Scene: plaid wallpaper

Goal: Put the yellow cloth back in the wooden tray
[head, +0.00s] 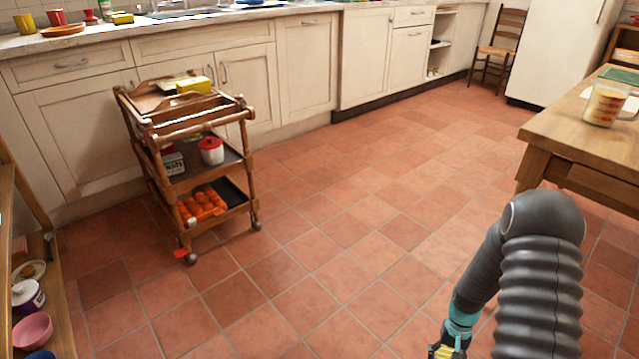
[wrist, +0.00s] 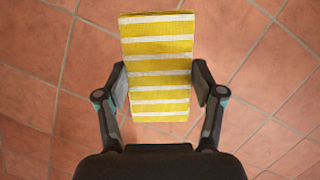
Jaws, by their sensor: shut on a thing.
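The yellow cloth (wrist: 157,47), with white stripes, is between the two fingers of my gripper (wrist: 159,85) in the wrist view. The fingers are shut on its sides, and it hangs over the tiled floor. In the head view only a small part of the cloth (head: 445,352) shows at the bottom edge, beside my arm. A wooden tray-like top (head: 160,100) with raised handles is on the wooden trolley at left, far from my gripper. A yellow block (head: 194,85) lies on it. I cannot tell for sure that this is the wooden tray.
The wooden trolley (head: 188,165) holds a red-and-white pot (head: 211,151) and orange items (head: 202,204) on lower shelves. A wooden table (head: 570,135) with a glass jug (head: 605,104) is at right. A shelf with bowls (head: 33,330) is at lower left.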

